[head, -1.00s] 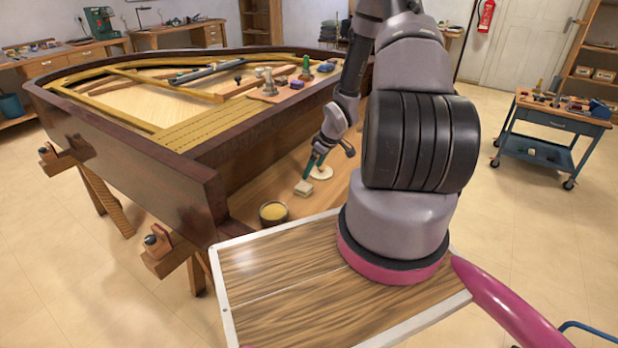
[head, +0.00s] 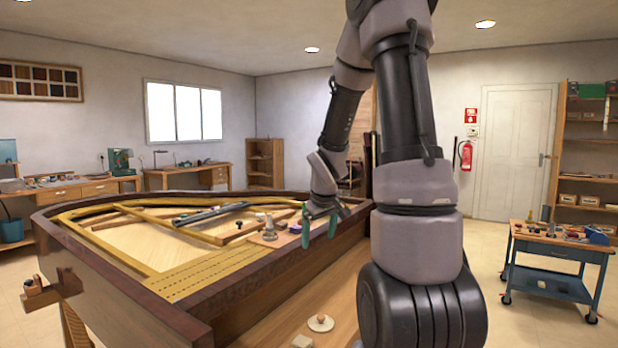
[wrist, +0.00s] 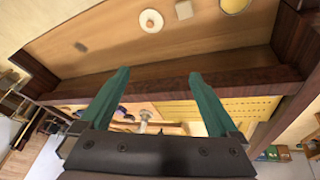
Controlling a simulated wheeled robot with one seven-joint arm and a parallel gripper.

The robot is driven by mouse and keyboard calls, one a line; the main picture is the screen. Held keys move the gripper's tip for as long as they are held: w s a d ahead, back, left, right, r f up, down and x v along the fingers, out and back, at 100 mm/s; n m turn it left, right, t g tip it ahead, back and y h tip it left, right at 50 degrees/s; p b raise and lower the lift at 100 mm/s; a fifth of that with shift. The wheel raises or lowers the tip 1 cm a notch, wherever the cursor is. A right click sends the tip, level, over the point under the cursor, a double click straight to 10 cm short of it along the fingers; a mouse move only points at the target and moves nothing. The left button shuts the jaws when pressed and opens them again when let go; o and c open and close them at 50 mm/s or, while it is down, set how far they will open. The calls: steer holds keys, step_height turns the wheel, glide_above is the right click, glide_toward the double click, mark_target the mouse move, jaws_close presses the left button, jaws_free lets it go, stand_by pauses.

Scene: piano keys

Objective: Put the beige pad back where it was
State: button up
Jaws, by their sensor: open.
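The beige pad (head: 302,342), a small square block, lies on the wooden shelf at the front of the piano, at the bottom edge of the head view. It also shows at the top of the wrist view (wrist: 183,9). A round cream disc with a small knob (head: 320,323) lies close beside it, apart from it in the wrist view (wrist: 151,20). My gripper (head: 319,232) is open, with green fingers and nothing between them. It is raised well above the shelf, over the piano's inner side, away from the pad.
A round container with yellow contents (wrist: 235,5) stands near the pad. Small tools and a metal piece (head: 268,231) sit on the piano frame behind my gripper. The dark wooden rail (wrist: 160,84) edges the shelf. A blue cart (head: 555,262) stands at right.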

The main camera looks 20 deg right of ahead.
steer(key=s+a+r+m+t+y, duration=0.1)
steer(key=s+a+r+m, duration=0.1)
steer(key=s+a+r, duration=0.2)
steer(key=s+a+r+m+y, duration=0.1)
steer(key=s+a+r, duration=0.3)
steer(key=s+r, duration=0.5)
steer(key=s+a+r+m+t+y, duration=0.1)
steer(key=s+a+r+m, duration=0.2)
steer(key=s+r, duration=0.4)
steer(key=shift+s+a+r+t, duration=0.2)
steer(key=shift+a+r+t, duration=0.1)
steer(key=shift+a, duration=0.2)
